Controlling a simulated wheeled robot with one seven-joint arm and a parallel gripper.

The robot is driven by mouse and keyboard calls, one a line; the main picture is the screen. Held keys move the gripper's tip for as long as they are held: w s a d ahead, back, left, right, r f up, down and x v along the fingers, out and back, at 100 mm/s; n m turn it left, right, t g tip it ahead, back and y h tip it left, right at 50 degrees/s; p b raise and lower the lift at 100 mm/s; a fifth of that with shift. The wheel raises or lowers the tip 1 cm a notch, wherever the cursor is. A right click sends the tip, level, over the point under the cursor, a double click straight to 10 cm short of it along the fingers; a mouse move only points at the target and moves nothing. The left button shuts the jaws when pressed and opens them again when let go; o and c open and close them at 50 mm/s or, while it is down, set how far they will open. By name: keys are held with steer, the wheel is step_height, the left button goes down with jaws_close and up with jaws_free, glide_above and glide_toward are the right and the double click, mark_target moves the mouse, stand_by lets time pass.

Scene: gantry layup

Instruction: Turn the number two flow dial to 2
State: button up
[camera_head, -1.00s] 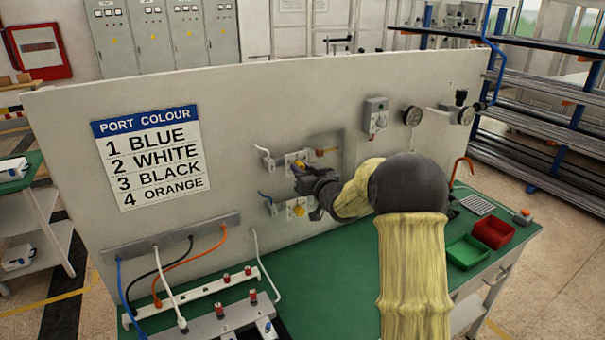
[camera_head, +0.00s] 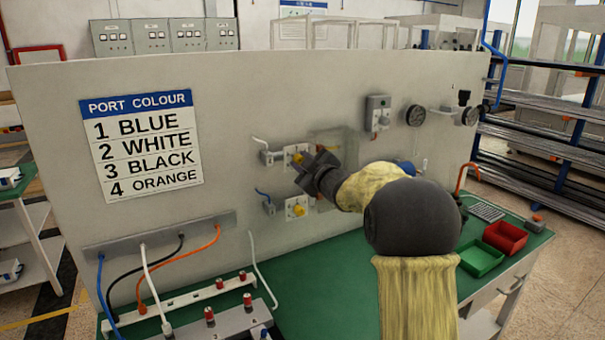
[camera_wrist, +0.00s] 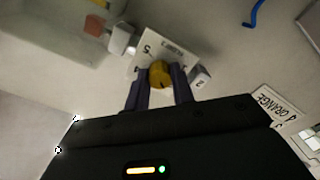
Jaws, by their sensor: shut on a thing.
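Two yellow flow dials on white plates sit on the grey upright panel. Plate markings are too small and blurred to read the dial's setting.
A port colour sign (camera_head: 145,150) at left lists 1 blue, 2 white, 3 black, 4 orange. A clear shield (camera_head: 335,150) stands right of the upper dial. Gauges (camera_head: 414,116) are further right. Green (camera_head: 482,258) and red (camera_head: 505,237) bins sit on the green bench.

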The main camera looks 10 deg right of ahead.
steer(key=shift+f+n+b, duration=0.1)
steer(key=shift+n+b, duration=0.4)
steer(key=shift+n, duration=0.1)
steer(key=o, duration=1)
steer(key=b+v, duration=0.2)
steer(key=v, duration=1.5)
steer(key=shift+s+b, duration=0.2)
steer(key=shift+b, duration=0.2)
